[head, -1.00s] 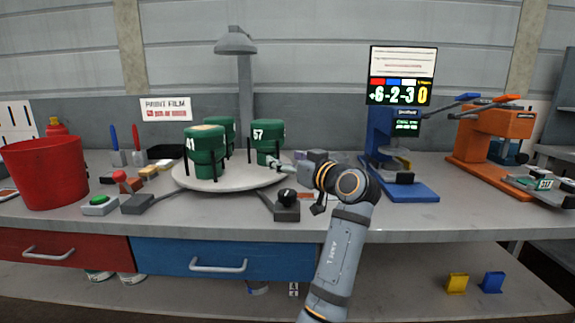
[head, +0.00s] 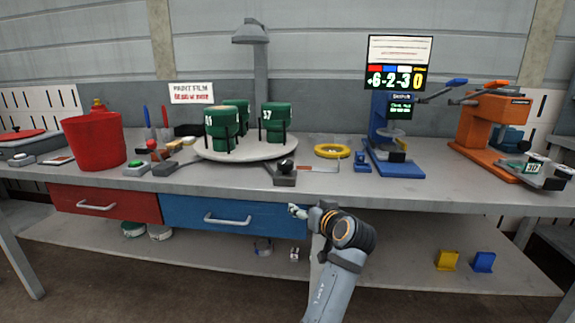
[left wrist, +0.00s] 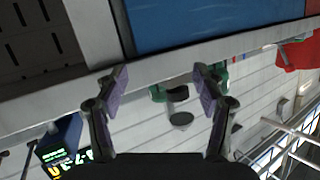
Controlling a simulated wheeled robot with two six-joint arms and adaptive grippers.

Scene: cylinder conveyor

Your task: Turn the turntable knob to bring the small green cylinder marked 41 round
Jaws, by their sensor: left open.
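The green cylinder marked 41 (head: 222,124) stands upright at the front left of the round grey turntable (head: 262,153). A green cylinder marked 57 (head: 277,118) stands to its right, and another green cylinder (head: 241,106) stands behind, its mark hidden. The black turntable knob (head: 287,165) sits on a dark block at the turntable's front right. My left gripper (head: 296,211) is below and in front of the bench edge, apart from the knob. In the left wrist view my left gripper (left wrist: 162,80) has its fingers spread with nothing between them. My right gripper is out of view.
A red bucket (head: 94,142) and a green button (head: 136,167) are to the left. A yellow ring (head: 332,151), a blue press (head: 392,155) and an orange press (head: 490,135) are to the right. A lamp (head: 250,35) overhangs the turntable. Drawers lie below the bench top.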

